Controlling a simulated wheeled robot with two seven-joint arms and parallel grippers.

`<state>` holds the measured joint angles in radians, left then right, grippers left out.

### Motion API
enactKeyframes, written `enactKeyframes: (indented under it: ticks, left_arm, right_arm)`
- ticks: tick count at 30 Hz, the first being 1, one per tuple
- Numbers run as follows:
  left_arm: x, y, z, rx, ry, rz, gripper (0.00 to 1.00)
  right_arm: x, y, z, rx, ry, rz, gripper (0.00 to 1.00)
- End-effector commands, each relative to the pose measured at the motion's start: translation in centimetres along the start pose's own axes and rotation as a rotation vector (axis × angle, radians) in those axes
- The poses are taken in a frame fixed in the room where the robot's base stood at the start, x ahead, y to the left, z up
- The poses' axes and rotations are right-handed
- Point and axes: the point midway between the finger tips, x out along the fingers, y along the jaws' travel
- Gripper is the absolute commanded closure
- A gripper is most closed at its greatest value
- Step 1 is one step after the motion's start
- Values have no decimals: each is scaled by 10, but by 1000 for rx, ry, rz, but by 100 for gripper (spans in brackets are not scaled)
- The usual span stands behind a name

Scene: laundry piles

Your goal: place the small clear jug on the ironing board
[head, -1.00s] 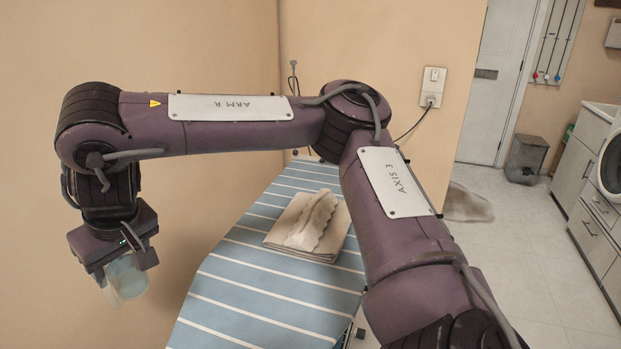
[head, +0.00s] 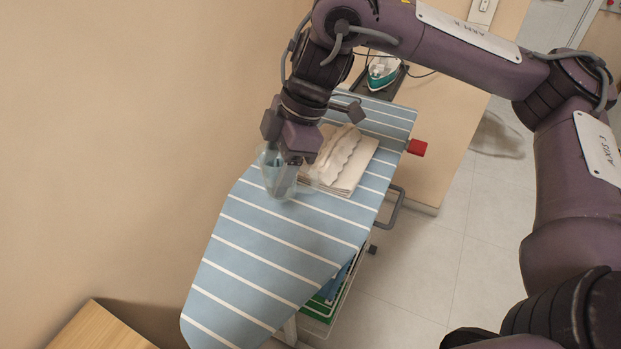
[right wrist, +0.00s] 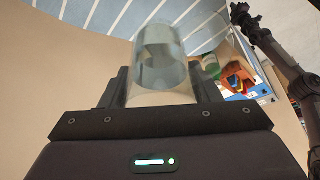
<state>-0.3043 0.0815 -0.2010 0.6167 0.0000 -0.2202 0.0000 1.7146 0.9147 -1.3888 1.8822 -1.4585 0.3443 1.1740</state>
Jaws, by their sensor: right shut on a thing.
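The small clear jug (head: 274,180) is in the jaws of my right gripper (head: 283,170), which is shut on it. In the head view the jug shows against the left edge of the blue, white-striped ironing board (head: 255,247), beside a folded cloth. I cannot tell whether its base touches the board. In the right wrist view the clear jug (right wrist: 160,68) stands out between the dark fingers, with the striped board (right wrist: 110,14) beyond it. My left gripper is not in view.
Folded cream cloths (head: 342,160) lie on the board just right of the jug. An iron (head: 383,73) rests at the far end. A wooden surface (head: 95,330) is at lower left. The near half of the board is bare.

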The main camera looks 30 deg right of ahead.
Motion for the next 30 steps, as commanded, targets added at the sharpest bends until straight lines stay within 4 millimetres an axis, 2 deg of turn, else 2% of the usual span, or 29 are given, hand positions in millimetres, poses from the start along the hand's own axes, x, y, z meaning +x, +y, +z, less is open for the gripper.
enactKeyframes:
  ticks: [15, 19, 26, 30]
  left_arm:
    - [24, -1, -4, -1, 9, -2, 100]
    - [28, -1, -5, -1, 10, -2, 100]
    - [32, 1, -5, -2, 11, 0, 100]
    - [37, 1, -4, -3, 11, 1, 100]
  right_arm:
    - [116, -2, 48, 2, -1, -9, 66]
    - [137, -2, 57, 1, -1, -6, 66]
    - [154, -1, 64, 0, -2, -3, 66]
    - [173, -1, 72, 1, -1, -5, 66]
